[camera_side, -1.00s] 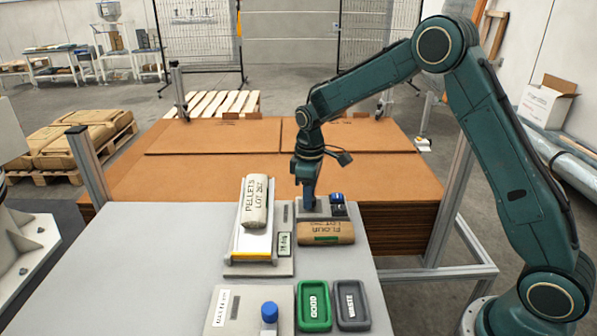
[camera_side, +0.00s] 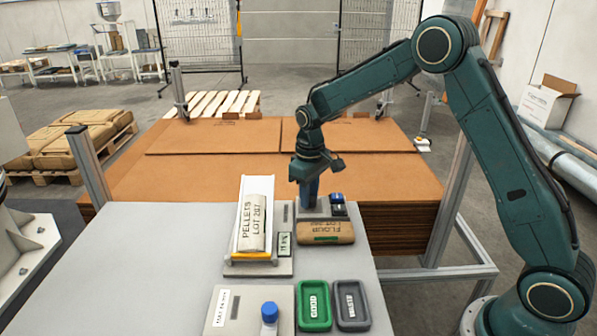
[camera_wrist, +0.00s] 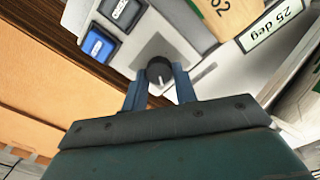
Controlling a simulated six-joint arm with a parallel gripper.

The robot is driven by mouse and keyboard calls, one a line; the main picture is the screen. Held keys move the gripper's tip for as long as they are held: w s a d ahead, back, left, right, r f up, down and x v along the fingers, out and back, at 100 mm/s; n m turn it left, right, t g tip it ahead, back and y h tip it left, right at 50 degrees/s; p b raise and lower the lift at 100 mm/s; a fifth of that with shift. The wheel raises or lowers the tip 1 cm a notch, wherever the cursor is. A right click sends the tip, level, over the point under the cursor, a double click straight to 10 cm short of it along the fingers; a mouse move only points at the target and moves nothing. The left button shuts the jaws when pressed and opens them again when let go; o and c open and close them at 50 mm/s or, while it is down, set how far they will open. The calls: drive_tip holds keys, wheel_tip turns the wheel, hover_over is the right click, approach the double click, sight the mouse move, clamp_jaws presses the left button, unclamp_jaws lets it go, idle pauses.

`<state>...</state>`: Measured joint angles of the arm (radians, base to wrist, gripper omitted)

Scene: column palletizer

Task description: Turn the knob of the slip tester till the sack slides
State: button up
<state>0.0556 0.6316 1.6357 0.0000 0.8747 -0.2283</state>
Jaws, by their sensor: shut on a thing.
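The slip tester's white ramp (camera_side: 257,184) is tilted, and the sack marked PELLETS (camera_side: 252,225) lies at its lower end by the yellow stop bar (camera_side: 252,256). My gripper (camera_side: 308,203) points down to the right of the ramp. In the wrist view its fingers (camera_wrist: 160,80) are shut on the dark round knob (camera_wrist: 159,70), which has a pale pointer line. The knob is hidden behind my gripper in the side view. A green-edged readout (camera_wrist: 276,25) shows 25 deg in the wrist view and also stands beside the ramp in the side view (camera_side: 285,245).
The FLOUR sack (camera_side: 325,232) lies close to my gripper on the near side. Small blue (camera_side: 337,197) and dark (camera_side: 339,210) labelled pieces stand to its right. A green GOOD tray (camera_side: 314,305), a grey tray (camera_side: 347,305) and a blue-capped item (camera_side: 269,312) are in front.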

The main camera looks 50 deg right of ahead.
sight(311, 199)
drive_tip(key=o, duration=1)
drive_tip(key=shift+r, duration=0.1)
wheel_tip(311, 199, up, 14)
drive_tip(key=shift+f, duration=0.15)
idle(0.3)
drive_tip(key=s+a+r+m+t, duration=0.1)
drive_tip(key=s+r, duration=0.3)
drive_tip(key=s, duration=0.4)
drive_tip(key=s+a+r+t, duration=0.15)
drive_tip(key=s+r, duration=0.25)
drive_tip(key=s, duration=0.4)
drive_tip(key=s+f+t, duration=0.1)
drive_tip(key=s, duration=0.4)
drive_tip(key=s+f+t, duration=0.1)
drive_tip(key=s, duration=0.4)
drive_tip(key=s+f+m+t, duration=0.1)
drive_tip(key=s, duration=0.5)
drive_tip(key=shift+a+f, duration=0.15)
drive_tip(key=shift+f, duration=0.1)
